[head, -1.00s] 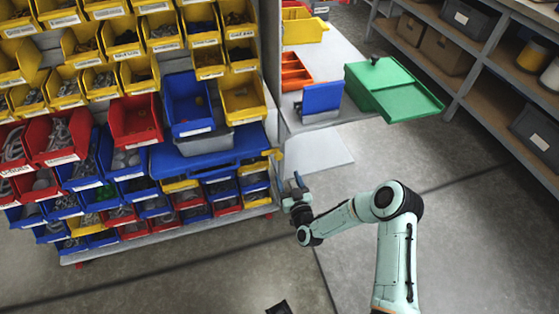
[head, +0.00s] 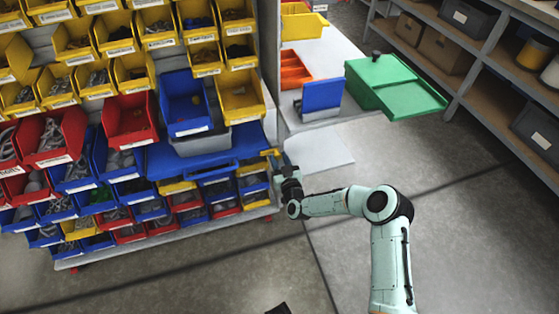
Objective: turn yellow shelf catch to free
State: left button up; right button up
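The yellow shelf catch (head: 268,153) is a small yellow piece at the right end of the blue shelf (head: 235,157), beside the rack's right edge. My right gripper (head: 279,162) is at the catch, just below and to the right of its outer end. In this view its fingertips overlap or nearly touch the catch; I cannot tell whether they are in contact. The fingers are too small and dark to tell open from shut.
A grey bin (head: 200,143) and a blue bin (head: 187,101) stand at the blue shelf. Rows of labelled bins fill the rack. A side table (head: 350,108) holds a green lidded box (head: 385,84). The floor to the right is clear.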

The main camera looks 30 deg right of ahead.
jog(key=c, duration=0.3)
jog(key=m, duration=0.5)
jog(key=shift+d+f+m+b, duration=0.1)
jog(key=shift+m+b, duration=0.2)
jog(key=shift+b, duration=0.05)
jog(key=m, duration=0.6)
jog(key=shift+f+b, duration=0.1)
jog(key=shift+b, duration=0.25)
pick_arm(q)
jog(key=f, duration=0.1)
jog(key=s+f, duration=0.1)
jog(key=a+f, duration=0.1)
jog(key=shift+s+g, duration=0.25)
jog(key=shift+g, duration=0.05)
pick_arm(e)
jog(key=m, duration=0.6)
jog(key=o, duration=1)
